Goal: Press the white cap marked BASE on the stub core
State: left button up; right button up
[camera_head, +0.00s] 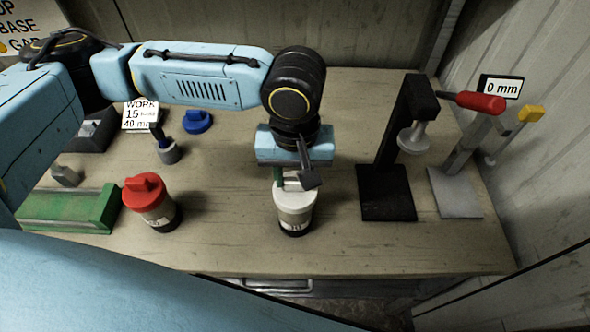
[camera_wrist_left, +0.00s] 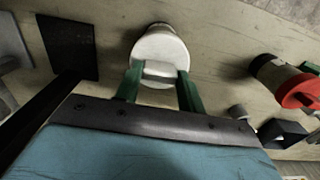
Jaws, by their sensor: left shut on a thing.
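The white cap (camera_head: 297,200) sits on top of the stub core (camera_head: 293,222), which stands upright near the table's front middle. My left gripper (camera_head: 288,180) is over it, pointing down, its green fingers partly hidden by the wrist. In the left wrist view the fingers (camera_wrist_left: 159,80) are shut on the raised grip of the white cap (camera_wrist_left: 160,48). A little of the core shows beyond the cap. The cap's marking is not readable, and I cannot tell how tightly it is seated. My right gripper is not in view.
A red-capped core (camera_head: 151,205) stands to the left, beside a green tray (camera_head: 70,210). A black press stand (camera_head: 388,195) and a red-handled clamp (camera_head: 460,185) stand to the right.

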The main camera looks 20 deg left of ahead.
pick_arm(q)
jog(key=shift+f, duration=0.75)
jog(key=o, duration=1.4)
jog(key=shift+o, duration=0.2)
jog(key=shift+r+p, duration=3.55)
jog(key=shift+p, duration=1.35)
